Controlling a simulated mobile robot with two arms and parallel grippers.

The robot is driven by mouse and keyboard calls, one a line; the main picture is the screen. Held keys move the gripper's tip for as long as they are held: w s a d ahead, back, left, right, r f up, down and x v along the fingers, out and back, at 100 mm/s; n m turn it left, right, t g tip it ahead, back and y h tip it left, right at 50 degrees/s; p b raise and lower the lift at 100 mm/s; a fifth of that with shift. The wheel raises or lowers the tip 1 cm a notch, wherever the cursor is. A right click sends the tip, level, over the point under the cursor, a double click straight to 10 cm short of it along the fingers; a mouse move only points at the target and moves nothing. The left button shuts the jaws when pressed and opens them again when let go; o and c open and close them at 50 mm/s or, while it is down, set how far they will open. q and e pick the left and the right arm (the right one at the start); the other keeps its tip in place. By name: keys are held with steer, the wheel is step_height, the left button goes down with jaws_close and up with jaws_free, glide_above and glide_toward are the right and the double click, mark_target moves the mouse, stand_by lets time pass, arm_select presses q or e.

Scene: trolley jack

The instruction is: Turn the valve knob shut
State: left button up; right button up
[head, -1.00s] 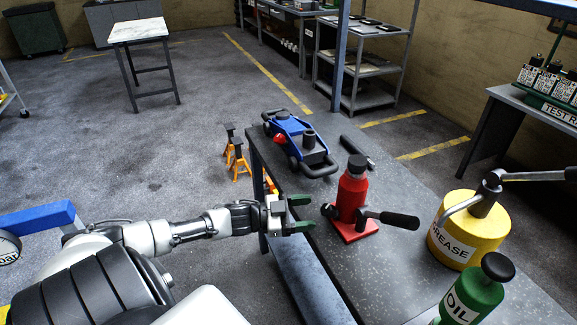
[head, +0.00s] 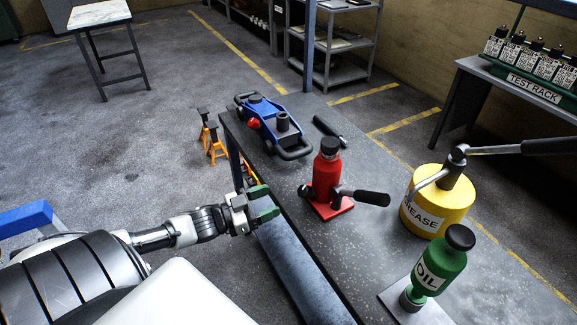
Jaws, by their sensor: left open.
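A blue trolley jack (head: 275,119) sits at the far left end of the dark workbench. A round red knob (head: 254,124) sticks out from its left side, facing the bench's left edge. My left gripper (head: 272,201) has green fingertips and is open and empty. It is at the bench's left edge, nearer to me than the knob and well apart from it. A red bottle jack (head: 325,178) stands on the bench to the right of my gripper. It has a small dark knob (head: 303,190) low on its left side. My right gripper is not in view.
The workbench (head: 335,255) also holds a dark handle bar (head: 328,128), a yellow grease pot (head: 436,204) with a long lever, and a green oil bottle (head: 440,265). Orange jack stands (head: 214,148) are on the floor left of the bench.

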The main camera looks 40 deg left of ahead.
mark_target(305, 192)
arm_select(q)
steer(key=w+d+n+y, duration=0.1)
steer(key=w+d, duration=0.1)
steer(key=w, duration=0.1)
steer(key=w+d+n+y+p, duration=0.1)
steer(key=w, duration=0.2)
steer(key=w+d+n+y+p, duration=0.1)
steer(key=w+d+n, duration=0.1)
steer(key=w, duration=0.1)
steer(key=shift+d+f+t, duration=0.3)
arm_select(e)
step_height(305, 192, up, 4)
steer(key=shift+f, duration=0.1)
